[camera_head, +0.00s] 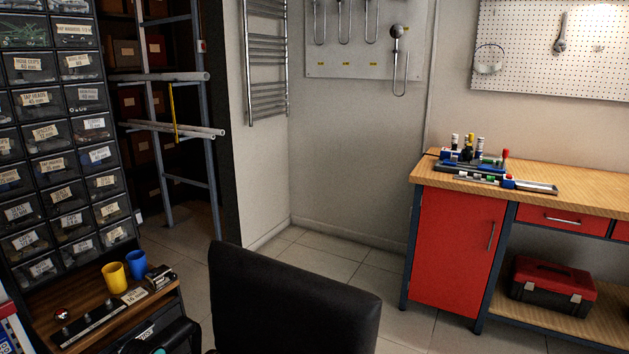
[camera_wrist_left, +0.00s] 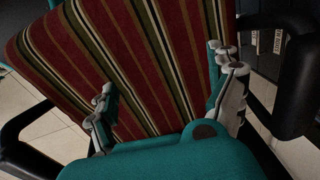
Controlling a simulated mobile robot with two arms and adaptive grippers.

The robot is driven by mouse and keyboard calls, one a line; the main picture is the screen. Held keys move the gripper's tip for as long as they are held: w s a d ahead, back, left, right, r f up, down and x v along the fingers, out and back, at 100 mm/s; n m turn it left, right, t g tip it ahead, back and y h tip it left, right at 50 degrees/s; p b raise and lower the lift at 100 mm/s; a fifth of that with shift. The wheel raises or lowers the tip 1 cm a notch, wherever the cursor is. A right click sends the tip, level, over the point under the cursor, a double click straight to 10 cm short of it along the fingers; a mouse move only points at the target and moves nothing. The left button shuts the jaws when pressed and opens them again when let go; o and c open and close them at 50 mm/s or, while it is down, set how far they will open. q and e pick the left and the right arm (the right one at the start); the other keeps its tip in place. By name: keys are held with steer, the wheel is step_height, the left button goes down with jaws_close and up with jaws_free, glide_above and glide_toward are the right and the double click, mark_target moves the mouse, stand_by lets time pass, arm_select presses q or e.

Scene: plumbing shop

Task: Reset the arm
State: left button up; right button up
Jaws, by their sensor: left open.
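My left gripper (camera_wrist_left: 160,68) shows in the left wrist view. Its two fingers are spread apart with nothing between them. A striped red, green and cream surface (camera_wrist_left: 125,50), which looks like a chair seat or backrest, lies beyond the fingers. I cannot tell whether the fingers touch it. Neither gripper shows in the head view, and my right gripper is in neither view.
A black chair back (camera_head: 290,300) stands front centre. A drawer rack (camera_head: 65,150) and a small wooden shelf with yellow (camera_head: 114,275) and blue (camera_head: 137,264) cups are at left. A workbench (camera_head: 590,190) with a red cabinet (camera_head: 450,255) stands right. Tiled floor (camera_head: 340,258) is clear behind the chair.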

arm_select(q)
steer(key=s+d+f, duration=0.3)
steer(key=s+d, duration=0.4)
steer(key=s, duration=0.1)
steer(key=s+d+r+n+t, duration=0.1)
steer(key=s+d+r+n, duration=0.15)
steer(key=s, duration=0.65)
steer(key=s+d+r+n+t, duration=0.2)
steer(key=s+r, duration=0.2)
steer(key=s, duration=0.4)
step_height(320, 180, down, 23)
steer(key=s+g+p, duration=0.1)
steer(key=g+p, duration=0.1)
steer(key=s+a+f+p, duration=0.2)
steer(key=s+a+f, duration=0.1)
steer(key=s+f, duration=1.2)
steer(key=shift+s+f+g+h, duration=0.15)
steer(key=shift+s+g+h, duration=0.2)
steer(key=shift+s, duration=0.9)
